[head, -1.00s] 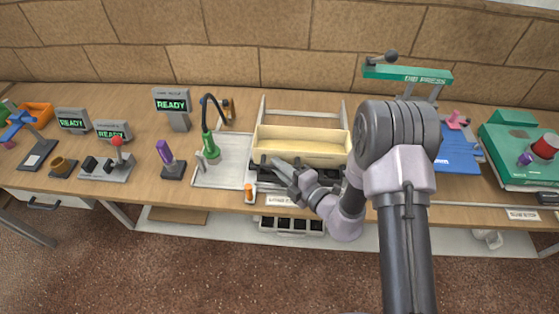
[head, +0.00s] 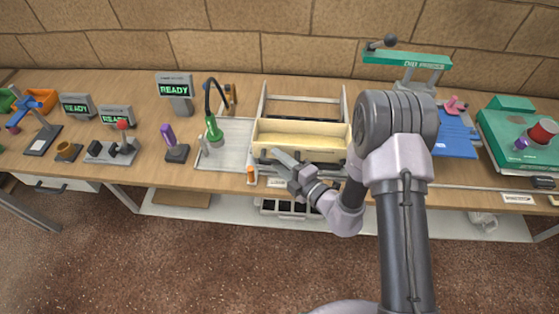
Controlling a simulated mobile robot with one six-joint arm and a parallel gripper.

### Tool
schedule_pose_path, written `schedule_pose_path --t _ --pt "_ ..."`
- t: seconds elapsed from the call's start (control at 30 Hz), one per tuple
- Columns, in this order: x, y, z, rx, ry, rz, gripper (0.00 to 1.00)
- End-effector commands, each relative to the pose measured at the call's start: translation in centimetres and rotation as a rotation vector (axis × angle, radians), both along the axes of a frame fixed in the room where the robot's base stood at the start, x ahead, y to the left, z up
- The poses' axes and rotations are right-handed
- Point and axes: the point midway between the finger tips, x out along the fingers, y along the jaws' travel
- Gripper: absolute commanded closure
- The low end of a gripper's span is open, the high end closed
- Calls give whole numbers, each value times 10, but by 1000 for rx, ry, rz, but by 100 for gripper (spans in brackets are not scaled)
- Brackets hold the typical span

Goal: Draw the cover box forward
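The cover box (head: 301,134) is a cream, open-topped tray between two pale side rails (head: 262,102) on the wooden table in the head view. It lies toward the front of the rails, and a dark slotted strip (head: 305,109) shows behind it. My gripper (head: 277,155) is at the front left of the cover box, low against its front side. The fingers look grey and small, and whether they grip the box or only touch it cannot be told.
A grey tray (head: 224,158) with a green gooseneck device (head: 213,130) stands left of the rails.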

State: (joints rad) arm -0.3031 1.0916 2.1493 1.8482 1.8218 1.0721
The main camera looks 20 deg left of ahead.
Motion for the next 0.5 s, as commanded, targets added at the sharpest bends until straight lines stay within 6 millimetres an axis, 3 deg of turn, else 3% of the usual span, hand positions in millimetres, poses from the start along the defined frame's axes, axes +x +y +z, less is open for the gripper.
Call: schedule_pose_path --t 0.27,0.5 --pt "-2 -5 1 -1 0 -1 64" --pt "-28 -50 9 -1 4 -6 64"
